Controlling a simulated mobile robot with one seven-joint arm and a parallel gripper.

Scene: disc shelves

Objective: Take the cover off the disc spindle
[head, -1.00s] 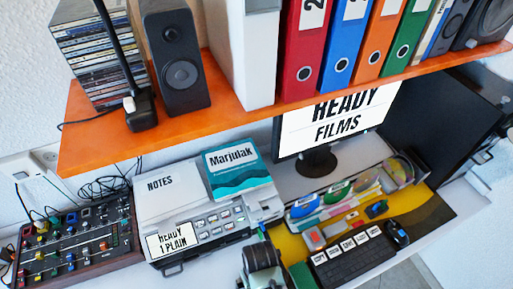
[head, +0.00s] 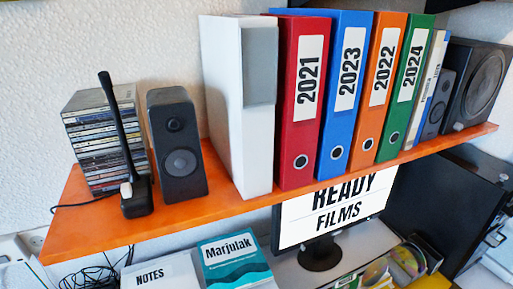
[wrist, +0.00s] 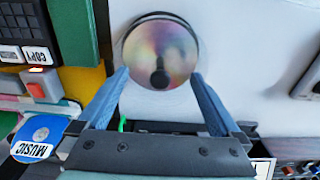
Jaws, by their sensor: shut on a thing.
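In the wrist view, the disc spindle (wrist: 160,50) shows end-on beyond my fingertips, with a shiny round disc and a dark knob near its lower edge. A clear cover (wrist: 160,16) shows only faintly as a round rim about the disc. My gripper (wrist: 159,76) has its two blue fingers on the left and right sides of this round shape and is shut on the cover. Whether the cover is clear of the discs cannot be told. Neither the spindle nor my gripper shows in the head view.
An orange shelf (head: 215,212) holds CD cases (head: 105,140), a speaker (head: 177,145) and several binders (head: 345,95). Below stand a monitor (head: 330,215) and discs (head: 405,262). In the wrist view, a blue MUSIC disc (wrist: 38,135) lies at left; pale surface beside the spindle is clear.

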